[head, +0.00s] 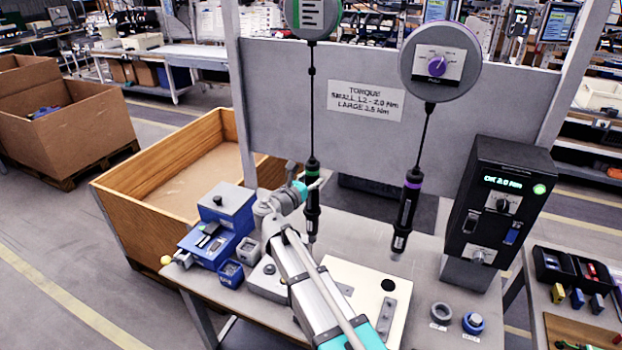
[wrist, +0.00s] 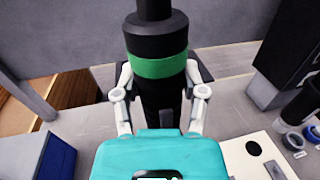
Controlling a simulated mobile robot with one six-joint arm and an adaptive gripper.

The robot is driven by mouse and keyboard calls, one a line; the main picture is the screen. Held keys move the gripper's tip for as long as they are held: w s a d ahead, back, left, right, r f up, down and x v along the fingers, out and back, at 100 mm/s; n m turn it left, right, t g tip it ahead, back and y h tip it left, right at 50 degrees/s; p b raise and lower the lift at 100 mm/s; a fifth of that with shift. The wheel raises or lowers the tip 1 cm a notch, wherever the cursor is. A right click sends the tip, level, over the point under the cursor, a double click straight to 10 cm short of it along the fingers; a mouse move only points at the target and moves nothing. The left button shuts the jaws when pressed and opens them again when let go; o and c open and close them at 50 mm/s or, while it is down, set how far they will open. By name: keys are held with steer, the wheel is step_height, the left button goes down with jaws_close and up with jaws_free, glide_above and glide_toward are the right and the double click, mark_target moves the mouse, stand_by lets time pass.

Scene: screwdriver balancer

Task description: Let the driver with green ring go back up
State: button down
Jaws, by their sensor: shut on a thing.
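The driver with the green ring (head: 312,212) hangs upright on its cable below the left balancer (head: 313,16). My gripper (head: 308,187) is at the upper part of this driver, by its green ring. In the wrist view the green-ringed driver (wrist: 158,62) stands between the two white fingers of my gripper (wrist: 160,92), which are shut on its black body just below the ring. The driver with the purple ring (head: 407,212) hangs to the right, apart from my gripper, below the balancer with a purple knob (head: 437,64).
A black controller box (head: 492,205) with a lit green display stands at the right of the bench. A blue device (head: 217,235) is at the left. A pale plate (head: 388,300) and two small rings lie in front. A grey panel (head: 270,110) rises behind the drivers.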

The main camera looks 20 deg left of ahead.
mark_target(308, 167)
steer(key=shift+r+p, duration=2.3)
steer(key=shift+c, duration=0.4)
jaws_free()
steer(key=shift+o, duration=0.4)
